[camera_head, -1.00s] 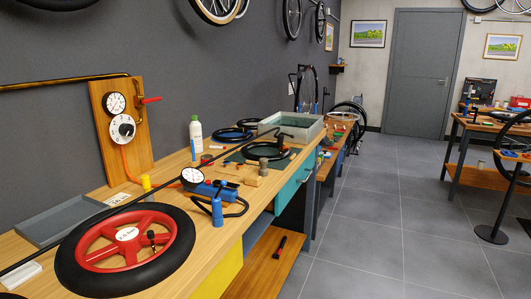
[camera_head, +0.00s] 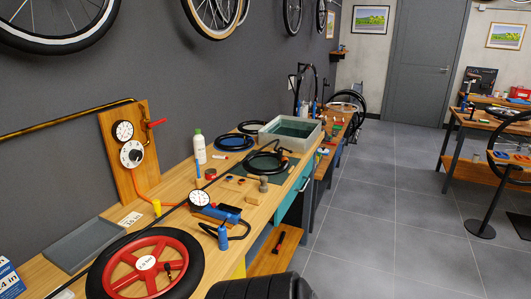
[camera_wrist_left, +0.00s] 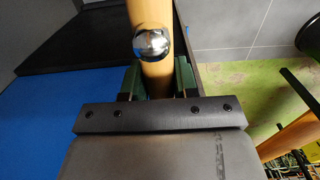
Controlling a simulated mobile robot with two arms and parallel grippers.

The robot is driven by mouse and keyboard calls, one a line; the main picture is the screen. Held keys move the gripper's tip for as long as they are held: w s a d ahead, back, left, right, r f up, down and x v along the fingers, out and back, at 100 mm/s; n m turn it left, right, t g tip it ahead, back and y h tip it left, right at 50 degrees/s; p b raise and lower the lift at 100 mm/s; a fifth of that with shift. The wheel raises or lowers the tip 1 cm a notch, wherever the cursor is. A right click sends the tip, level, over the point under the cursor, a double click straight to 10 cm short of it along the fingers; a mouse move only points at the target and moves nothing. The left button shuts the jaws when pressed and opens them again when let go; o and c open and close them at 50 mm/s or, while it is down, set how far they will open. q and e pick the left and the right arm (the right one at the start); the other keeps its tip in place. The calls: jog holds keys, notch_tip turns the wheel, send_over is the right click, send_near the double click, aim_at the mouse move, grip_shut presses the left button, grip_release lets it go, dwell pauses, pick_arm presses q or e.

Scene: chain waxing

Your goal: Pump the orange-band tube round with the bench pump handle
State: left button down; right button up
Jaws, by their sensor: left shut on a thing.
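My left gripper (camera_wrist_left: 157,80) shows in the left wrist view, its green fingers shut on a pale wooden handle (camera_wrist_left: 150,14) with a chrome ball-shaped part (camera_wrist_left: 152,43). Whether this is the bench pump handle I cannot tell. In the head view, a black tube (camera_head: 262,168) lies on a dark green mat, with an orange-brown piece at its right side; whether that is the orange band is too small to tell. A white dial gauge (camera_head: 199,199) and a small blue device with a black hose (camera_head: 222,236) stand nearer on the bench. My right gripper is out of view.
A red-spoked black wheel (camera_head: 114,266) lies on the near bench beside a grey tray (camera_head: 84,243). A wooden gauge board (camera_head: 118,178) stands by the wall. Other black tubes (camera_head: 235,144), a white bottle (camera_head: 199,147) and a basin (camera_head: 291,132) stand farther back.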

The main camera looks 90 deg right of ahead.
pick_arm(q)
notch_tip(320, 180, up, 20)
jog(key=p, duration=1.6)
jog(key=shift+r, duration=0.25)
notch_tip(320, 180, down, 16)
jog(key=b, duration=0.9)
jog(key=shift+r, duration=0.1)
notch_tip(320, 180, down, 20)
jog(key=b, duration=1.5)
jog(key=shift+s+r, duration=0.1)
